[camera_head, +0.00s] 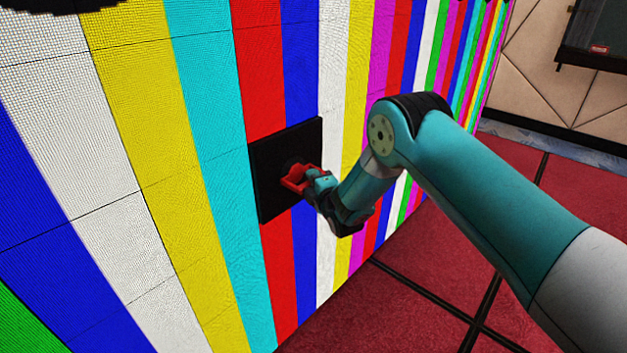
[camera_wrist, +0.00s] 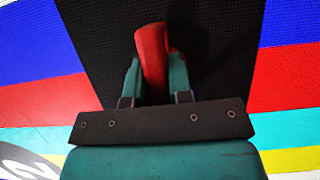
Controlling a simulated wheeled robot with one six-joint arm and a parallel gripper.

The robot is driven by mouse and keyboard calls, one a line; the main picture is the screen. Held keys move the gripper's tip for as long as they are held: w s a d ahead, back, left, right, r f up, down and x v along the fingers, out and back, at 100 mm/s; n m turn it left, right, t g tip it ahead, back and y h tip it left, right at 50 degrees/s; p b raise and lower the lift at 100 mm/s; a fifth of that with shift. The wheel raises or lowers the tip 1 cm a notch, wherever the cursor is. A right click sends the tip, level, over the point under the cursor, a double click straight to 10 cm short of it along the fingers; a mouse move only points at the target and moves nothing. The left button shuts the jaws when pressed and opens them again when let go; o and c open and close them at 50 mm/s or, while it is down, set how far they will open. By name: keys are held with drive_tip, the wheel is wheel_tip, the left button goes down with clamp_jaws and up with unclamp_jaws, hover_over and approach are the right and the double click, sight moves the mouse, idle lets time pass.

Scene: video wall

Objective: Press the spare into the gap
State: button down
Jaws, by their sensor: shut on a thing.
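A black square panel (camera_head: 271,194) stands at the face of the striped video wall, over its red and blue bars. In the wrist view the dark, finely textured panel (camera_wrist: 215,40) fills the middle, with coloured bars on both sides. A red handle (camera_head: 294,178) projects from the panel's front. My gripper (camera_head: 311,181) is shut on this handle; the wrist view shows the red handle (camera_wrist: 152,58) between its two teal fingers. The panel appears to be the spare.
The video wall (camera_head: 130,110) runs back to the right, its other visible tiles lit in colour bars. Red floor (camera_head: 400,305) with dark seams is clear at the right. A dark screen (camera_head: 598,30) hangs on a padded beige wall (camera_head: 545,75).

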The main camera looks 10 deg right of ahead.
drive_tip(key=shift+w+a+r+b, duration=0.2)
drive_tip(key=shift+w+a+b, duration=0.35)
drive_tip(key=shift+w+b, duration=0.25)
idle(3.3)
drive_tip(key=shift+f, duration=0.1)
drive_tip(key=shift+s+d, duration=0.1)
idle(0.4)
drive_tip(key=shift+s+d, duration=0.55)
drive_tip(key=shift+s, duration=0.25)
drive_tip(key=shift+p, duration=0.3)
drive_tip(key=shift+s+d+f+b, duration=0.2)
drive_tip(key=shift+s+d+b, duration=0.1)
drive_tip(key=shift+s+d, duration=0.55)
drive_tip(key=shift+s+d+b, duration=0.4)
drive_tip(key=shift+s+b, duration=0.25)
drive_tip(key=shift+b, duration=1.35)
drive_tip(key=shift+s+d+b, duration=0.4)
drive_tip(key=shift+s+b, duration=0.25)
drive_tip(key=shift+b, duration=1.3)
